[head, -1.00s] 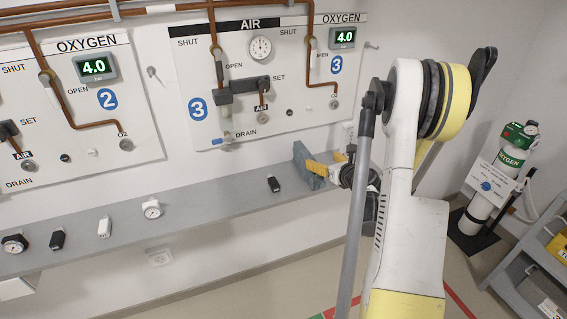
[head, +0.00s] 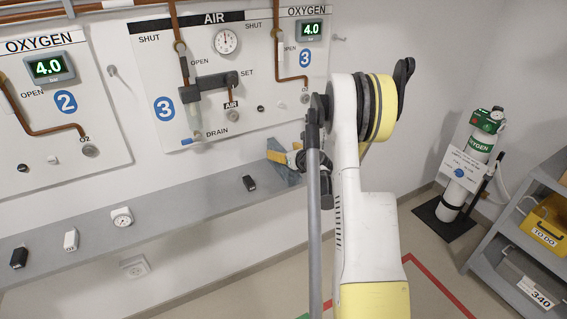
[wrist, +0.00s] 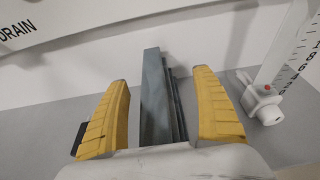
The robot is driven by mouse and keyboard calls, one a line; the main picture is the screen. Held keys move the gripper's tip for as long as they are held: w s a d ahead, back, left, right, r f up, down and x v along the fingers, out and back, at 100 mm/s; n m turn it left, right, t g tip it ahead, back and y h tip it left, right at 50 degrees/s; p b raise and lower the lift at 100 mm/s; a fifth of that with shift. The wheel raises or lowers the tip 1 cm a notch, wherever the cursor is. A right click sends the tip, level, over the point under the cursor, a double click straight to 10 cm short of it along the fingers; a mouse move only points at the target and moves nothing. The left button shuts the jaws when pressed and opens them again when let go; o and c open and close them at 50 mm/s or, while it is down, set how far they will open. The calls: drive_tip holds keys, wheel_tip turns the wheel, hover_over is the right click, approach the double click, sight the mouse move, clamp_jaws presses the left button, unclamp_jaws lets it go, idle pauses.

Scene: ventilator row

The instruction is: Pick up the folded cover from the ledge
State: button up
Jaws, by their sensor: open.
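The folded cover is a blue-grey slab standing on edge on the ledge. In the wrist view the cover (wrist: 154,98) stands upright between my two yellow fingers, with a gap on each side. My gripper (wrist: 162,100) is open around it and not closed on it. In the head view the cover (head: 291,178) is at the right part of the grey ledge (head: 190,190), partly hidden by my gripper (head: 287,161) and arm. The cover's lower near part is hidden by my gripper body in the wrist view.
A white flowmeter-like fitting (wrist: 264,103) is right of my right finger. The wall panel is behind. An oxygen cylinder (head: 467,175) and grey shelf (head: 490,255) stand at right.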

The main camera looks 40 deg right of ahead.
drive_tip(key=c, duration=1.5)
drive_tip(key=shift+s+r, duration=0.15)
